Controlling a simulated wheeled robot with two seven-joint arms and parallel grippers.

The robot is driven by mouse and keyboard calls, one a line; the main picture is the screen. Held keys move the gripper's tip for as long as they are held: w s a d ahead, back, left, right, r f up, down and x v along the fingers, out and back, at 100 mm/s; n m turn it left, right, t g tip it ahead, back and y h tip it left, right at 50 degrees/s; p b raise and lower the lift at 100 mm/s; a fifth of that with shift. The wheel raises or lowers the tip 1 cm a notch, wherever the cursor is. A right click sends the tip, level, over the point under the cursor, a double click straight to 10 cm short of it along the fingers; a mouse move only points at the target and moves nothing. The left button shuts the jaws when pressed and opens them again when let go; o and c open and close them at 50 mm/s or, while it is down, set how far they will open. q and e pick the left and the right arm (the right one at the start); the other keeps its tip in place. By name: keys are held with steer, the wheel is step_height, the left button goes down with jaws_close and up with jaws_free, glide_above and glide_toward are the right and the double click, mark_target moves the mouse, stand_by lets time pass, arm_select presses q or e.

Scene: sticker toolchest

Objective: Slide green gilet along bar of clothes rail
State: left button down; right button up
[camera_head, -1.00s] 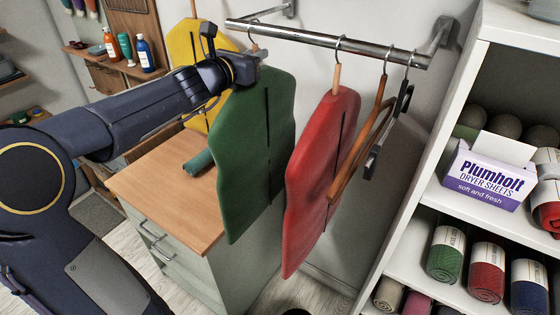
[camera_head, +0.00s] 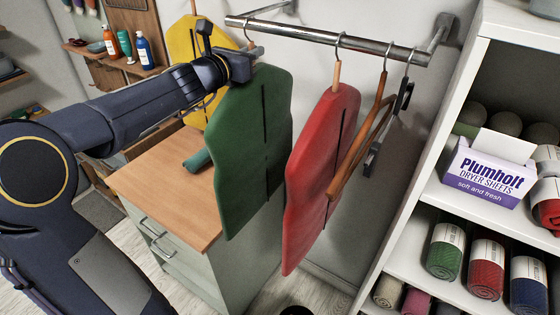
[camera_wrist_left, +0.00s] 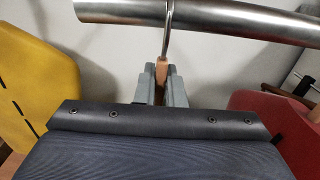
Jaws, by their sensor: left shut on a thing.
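The green gilet (camera_head: 250,150) hangs from the metal bar (camera_head: 330,39) of the clothes rail, between a yellow gilet (camera_head: 187,62) on its left and a red gilet (camera_head: 318,180) on its right. My left gripper (camera_head: 250,56) is at the top of the green gilet, just under the bar. In the left wrist view, its fingers (camera_wrist_left: 163,86) are shut on the wooden neck of the hanger (camera_wrist_left: 163,68), whose metal hook goes up over the bar. The green gilet itself is hidden in that view. My right gripper is not in view.
Empty hangers (camera_head: 360,150) hang right of the red gilet, near the bar's right wall bracket (camera_head: 440,35). A wooden-topped cabinet (camera_head: 170,185) stands below. A white shelf unit (camera_head: 450,195) with a dryer sheets box (camera_head: 490,170) stands at the right. A gap separates green and red gilets.

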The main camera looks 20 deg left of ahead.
arm_select(q)
steer(key=c, duration=1.5)
jaws_free()
steer(key=shift+r, duration=0.1)
steer(key=shift+o, duration=0.2)
steer(key=b, duration=0.1)
glide_above(232, 90)
